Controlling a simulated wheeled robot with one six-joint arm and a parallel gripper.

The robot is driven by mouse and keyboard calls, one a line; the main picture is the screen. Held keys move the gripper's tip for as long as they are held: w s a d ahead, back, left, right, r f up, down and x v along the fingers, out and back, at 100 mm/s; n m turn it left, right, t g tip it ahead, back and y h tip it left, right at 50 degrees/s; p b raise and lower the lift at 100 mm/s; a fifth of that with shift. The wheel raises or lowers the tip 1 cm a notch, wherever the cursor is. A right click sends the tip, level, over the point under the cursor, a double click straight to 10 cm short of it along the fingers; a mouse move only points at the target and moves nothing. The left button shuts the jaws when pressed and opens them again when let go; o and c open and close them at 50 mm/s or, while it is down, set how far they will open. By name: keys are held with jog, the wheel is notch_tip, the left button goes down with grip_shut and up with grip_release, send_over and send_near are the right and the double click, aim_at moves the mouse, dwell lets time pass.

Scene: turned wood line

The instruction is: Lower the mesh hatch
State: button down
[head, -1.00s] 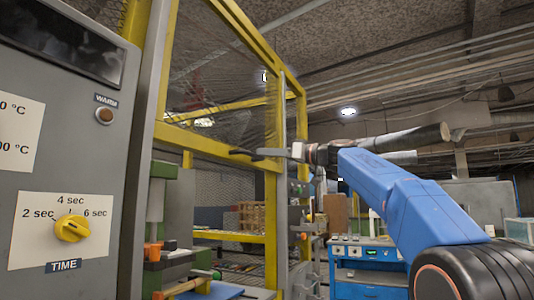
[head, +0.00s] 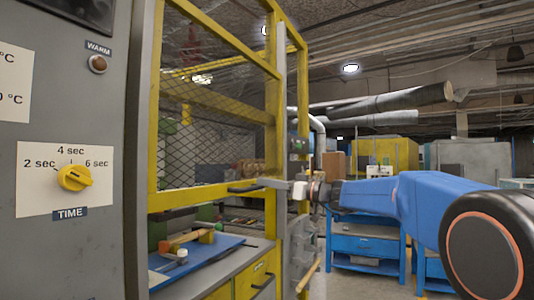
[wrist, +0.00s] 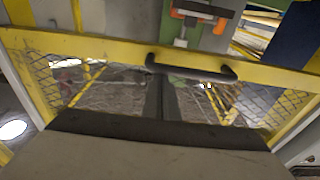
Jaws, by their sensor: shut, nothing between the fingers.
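The mesh hatch (head: 215,150) is a yellow frame filled with dark wire mesh, in the middle of the head view. Its bottom bar (head: 190,197) hangs above the bench, with an open gap below. A black bar handle (head: 243,188) sits on that bar; it also shows in the wrist view (wrist: 200,70). My gripper (head: 262,183) is at the handle. In the wrist view its dark fingers (wrist: 161,82) are together with nothing between them, their tips against or just beside the handle. I cannot tell if they touch it.
A grey control panel (head: 75,120) with a yellow dial stands close on the left. Under the hatch is a bench with a blue mat (head: 215,250) and wooden parts. A yellow post stands right of the hatch. Blue workbenches (head: 365,240) stand behind my arm.

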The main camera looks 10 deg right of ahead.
notch_tip(320, 180, down, 26)
jog(key=shift+r, duration=0.25)
